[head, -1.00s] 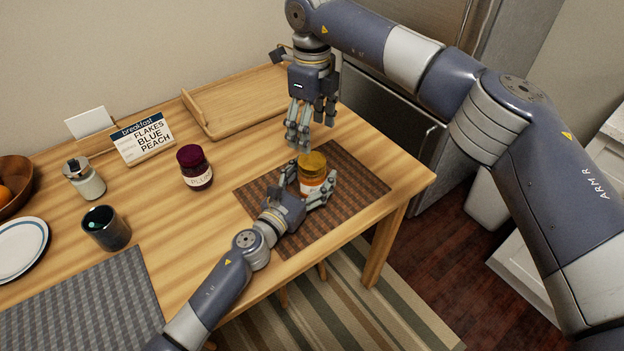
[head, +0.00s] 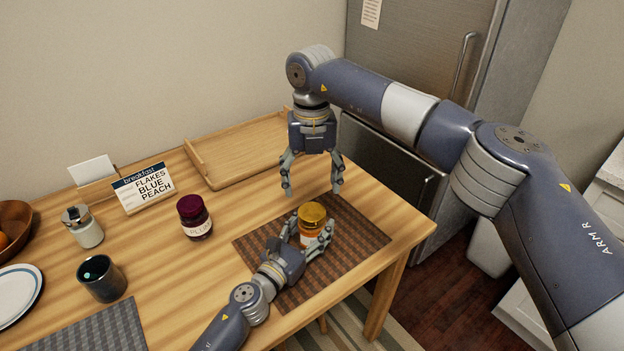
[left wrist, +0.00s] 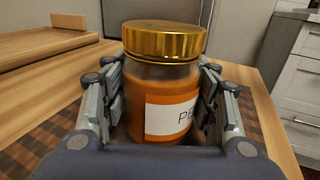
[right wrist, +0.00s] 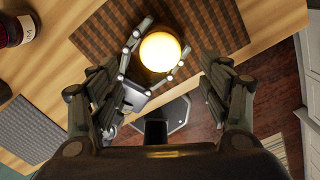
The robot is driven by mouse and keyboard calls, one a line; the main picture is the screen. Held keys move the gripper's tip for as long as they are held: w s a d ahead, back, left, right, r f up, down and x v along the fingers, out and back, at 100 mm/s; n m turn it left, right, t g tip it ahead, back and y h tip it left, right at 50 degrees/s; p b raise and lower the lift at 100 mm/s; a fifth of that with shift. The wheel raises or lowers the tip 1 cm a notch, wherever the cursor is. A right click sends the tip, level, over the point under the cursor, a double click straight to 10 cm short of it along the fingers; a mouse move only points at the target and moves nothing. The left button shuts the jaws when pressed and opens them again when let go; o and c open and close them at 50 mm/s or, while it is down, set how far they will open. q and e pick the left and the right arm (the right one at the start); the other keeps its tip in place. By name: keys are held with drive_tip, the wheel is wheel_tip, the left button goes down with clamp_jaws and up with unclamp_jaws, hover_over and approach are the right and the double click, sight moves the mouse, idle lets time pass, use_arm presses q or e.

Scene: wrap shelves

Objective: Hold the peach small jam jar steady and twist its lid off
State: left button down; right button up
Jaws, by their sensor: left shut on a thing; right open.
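The peach jam jar (head: 307,236) stands upright on the brown woven mat, with its gold lid (head: 312,212) on top. In the left wrist view the jar (left wrist: 170,108) shows orange contents, a white label partly reading "PE" and the gold lid (left wrist: 164,41) seated on it. My left gripper (head: 307,243) is shut on the jar's body from the side. My right gripper (head: 312,190) is open and empty, pointing down above the jar and apart from it. In the right wrist view the lid (right wrist: 160,52) lies beyond and between the open fingers.
A dark plum jar (head: 194,217) stands left of the mat (head: 352,232). A wooden tray (head: 235,160) lies behind, and the breakfast card (head: 144,188) stands further left. A glass jar (head: 83,227), a dark cup (head: 102,279) and a plate (head: 18,294) are at the left.

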sight(312, 211)
drive_tip(key=m, duration=0.6)
drive_tip(key=shift+m, duration=0.3)
drive_tip(key=m, duration=0.5)
drive_tip(key=shift+f, duration=4)
